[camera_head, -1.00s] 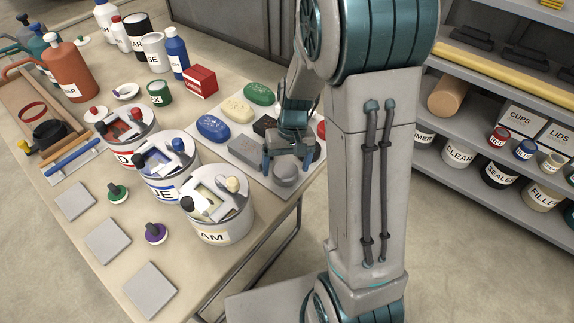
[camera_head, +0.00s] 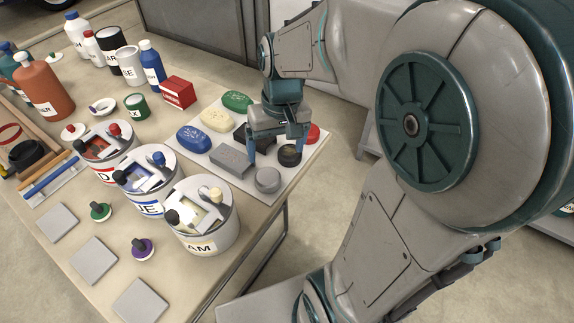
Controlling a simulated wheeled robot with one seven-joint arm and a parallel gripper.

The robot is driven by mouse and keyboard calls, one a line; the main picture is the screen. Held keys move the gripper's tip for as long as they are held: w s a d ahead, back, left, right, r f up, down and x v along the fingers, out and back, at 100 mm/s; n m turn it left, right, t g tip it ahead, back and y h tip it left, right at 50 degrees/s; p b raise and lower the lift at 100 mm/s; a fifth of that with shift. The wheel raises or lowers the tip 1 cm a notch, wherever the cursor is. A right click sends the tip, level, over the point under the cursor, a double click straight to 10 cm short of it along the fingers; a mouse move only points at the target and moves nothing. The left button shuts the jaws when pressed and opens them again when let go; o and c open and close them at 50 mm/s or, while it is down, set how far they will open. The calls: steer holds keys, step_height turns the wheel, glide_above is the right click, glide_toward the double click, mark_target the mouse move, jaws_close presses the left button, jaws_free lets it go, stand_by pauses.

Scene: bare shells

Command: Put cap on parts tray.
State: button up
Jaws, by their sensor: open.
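A pale flat tray or mat (camera_head: 226,168), likely the parts tray, lies at the table's right end. On it are a grey round cap-like piece (camera_head: 268,179), a black round one (camera_head: 289,155) and a red round one (camera_head: 313,133). I cannot tell which of them is the cap. My gripper (camera_head: 277,156) points down over this area, open, its fingers apart beside the grey and black round pieces. I see nothing held. Whether the fingertips touch anything is unclear.
The tray also bears blue (camera_head: 193,139), cream (camera_head: 217,118) and green (camera_head: 238,101) oval blocks, a grey block (camera_head: 233,160) and a dark block. Labelled cans (camera_head: 205,240) stand left of it. Bottles (camera_head: 42,88) and a red box (camera_head: 178,92) stand farther back.

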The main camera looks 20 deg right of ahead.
steer(key=s+t+h, duration=0.1)
steer(key=s+t, duration=0.1)
steer(key=s, duration=0.6)
steer(key=shift+r, duration=0.45)
steer(key=shift+a, duration=0.1)
steer(key=p+v, duration=0.2)
steer(key=w+p+v, duration=0.1)
steer(key=p+v, duration=0.1)
steer(key=shift+s+r, duration=0.1)
steer(key=shift+r, duration=0.15)
